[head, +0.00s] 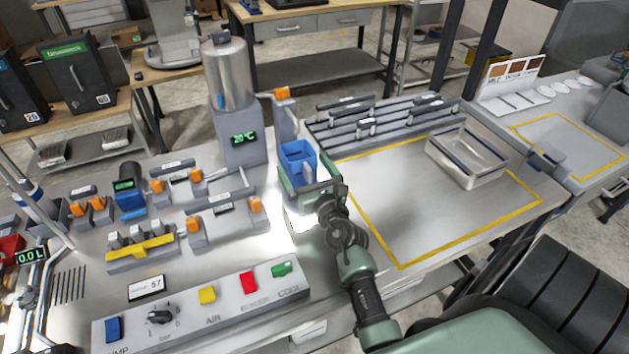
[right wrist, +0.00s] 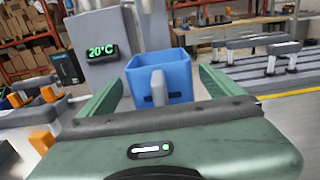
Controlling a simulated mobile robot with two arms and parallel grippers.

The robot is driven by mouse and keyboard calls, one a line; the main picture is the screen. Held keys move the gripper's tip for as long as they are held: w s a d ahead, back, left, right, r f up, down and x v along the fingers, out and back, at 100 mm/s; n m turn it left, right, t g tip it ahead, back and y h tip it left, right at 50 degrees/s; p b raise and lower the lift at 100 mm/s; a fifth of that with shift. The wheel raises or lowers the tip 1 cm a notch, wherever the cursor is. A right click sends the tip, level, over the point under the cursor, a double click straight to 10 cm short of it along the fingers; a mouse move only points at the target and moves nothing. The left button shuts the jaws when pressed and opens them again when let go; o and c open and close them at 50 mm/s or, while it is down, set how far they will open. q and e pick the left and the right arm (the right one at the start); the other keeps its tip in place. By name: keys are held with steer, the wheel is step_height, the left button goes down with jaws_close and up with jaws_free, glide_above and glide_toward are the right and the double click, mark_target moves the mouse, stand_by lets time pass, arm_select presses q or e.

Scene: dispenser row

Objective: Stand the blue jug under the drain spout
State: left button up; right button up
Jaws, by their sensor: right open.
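The blue jug (head: 297,156) stands upright on the bench beside the grey column of the steel tank (head: 228,72). The drain fitting (head: 284,116) with an orange handle is just behind the jug; I cannot tell whether its outlet is directly above the jug. In the right wrist view the jug (right wrist: 160,76) is ahead, its grey handle toward me. My right gripper (head: 306,176) is open at the jug's near side. Its two green fingers (right wrist: 160,84) flank the jug, with gaps visible on both sides. My left gripper is not in view.
A grey rack (head: 370,120) stands behind the jug to the right. A clear tray (head: 466,158) sits in the yellow-outlined area, which is otherwise clear. Orange-clamped fixtures (head: 222,208) fill the left. A button panel (head: 203,306) lines the front.

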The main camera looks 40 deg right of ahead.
steer(key=v, duration=0.8)
steer(key=shift+s, duration=0.35)
stand_by(2.0)
